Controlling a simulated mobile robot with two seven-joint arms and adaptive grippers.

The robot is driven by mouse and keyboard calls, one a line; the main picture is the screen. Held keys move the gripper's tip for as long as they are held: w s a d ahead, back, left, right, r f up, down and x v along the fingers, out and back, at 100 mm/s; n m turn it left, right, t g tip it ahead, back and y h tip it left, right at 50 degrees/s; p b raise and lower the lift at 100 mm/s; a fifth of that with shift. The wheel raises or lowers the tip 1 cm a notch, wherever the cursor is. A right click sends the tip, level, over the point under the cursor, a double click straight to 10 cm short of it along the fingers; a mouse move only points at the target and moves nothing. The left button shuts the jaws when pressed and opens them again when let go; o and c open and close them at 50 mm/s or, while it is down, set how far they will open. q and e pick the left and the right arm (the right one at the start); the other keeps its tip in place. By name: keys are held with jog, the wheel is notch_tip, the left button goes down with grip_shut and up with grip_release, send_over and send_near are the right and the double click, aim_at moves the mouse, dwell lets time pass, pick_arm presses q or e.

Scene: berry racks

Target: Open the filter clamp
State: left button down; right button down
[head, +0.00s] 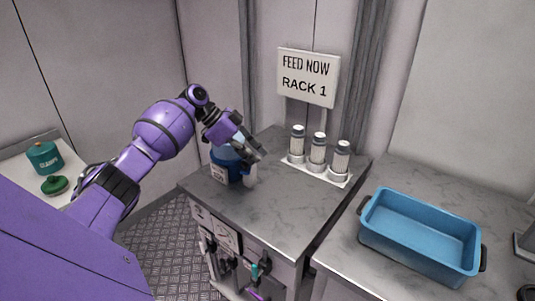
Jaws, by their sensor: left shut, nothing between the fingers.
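A blue round canister with a white label (219,174) stands near the left edge of the grey counter, with a small white part at its right side. It may be the filter housing; no clamp can be made out at this size. My left gripper (256,155) is over the canister's right side, shut with nothing in it, and hides part of the canister. I cannot tell whether it touches it. My right gripper does not show.
Several white-and-grey cylinders (317,150) stand on a white tray behind, under a "FEED NOW RACK 1" sign (308,77). A blue bin (420,232) sits at right. Green containers (45,157) are at far left. The counter's front middle (275,208) is clear.

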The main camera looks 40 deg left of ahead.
aim_at(242, 172)
pick_arm(q)
jog(key=shift+s+a+r+p, duration=0.1)
jog(key=shift+s+a+p, duration=0.25)
jog(key=shift+s+a, duration=0.8)
jog(key=shift+a, duration=0.25)
jog(key=shift+s+a, duration=0.1)
jog(key=shift+a, duration=0.05)
